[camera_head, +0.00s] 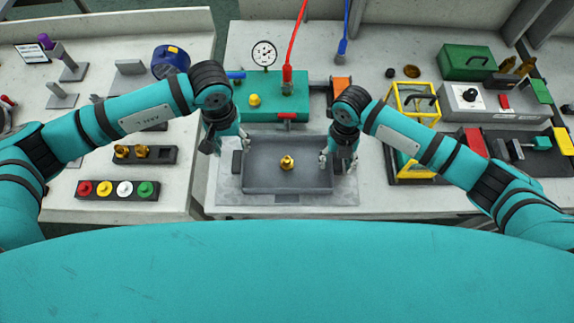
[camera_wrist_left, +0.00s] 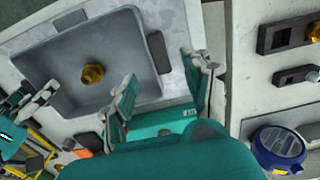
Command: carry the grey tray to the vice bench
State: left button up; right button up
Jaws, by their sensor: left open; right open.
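The grey tray (camera_head: 258,181) lies on a flat plate on the middle bench, with a brass fitting (camera_head: 287,162) inside. It has dark handles at its left and right ends. My left gripper (camera_head: 226,146) is open at the left end. In the left wrist view, the dark handle of the tray (camera_wrist_left: 118,45) lies near the gap between the fingers of my left gripper (camera_wrist_left: 165,82); contact cannot be told. My right gripper (camera_head: 338,164) is open at the right end, partly hiding that handle. I cannot tell which bench is the vice bench.
Behind the tray stands a green pump block (camera_head: 262,88) with a gauge (camera_head: 264,54) and red and blue hoses. A yellow frame (camera_head: 413,102) and a grey control box (camera_head: 490,103) stand right. The left bench holds a button strip (camera_head: 117,190) and a blue round device (camera_head: 170,61).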

jog(key=shift+r, duration=0.1)
jog(key=shift+w+r, duration=0.1)
jog(key=shift+r, duration=0.2)
pick_arm(q)
notch_tip(320, 180, up, 3)
jog(key=shift+f, duration=0.1)
pick_arm(e)
notch_tip(320, 180, up, 11)
jog(key=w, duration=0.1)
jog(key=shift+w, duration=0.1)
dwell(0.3)
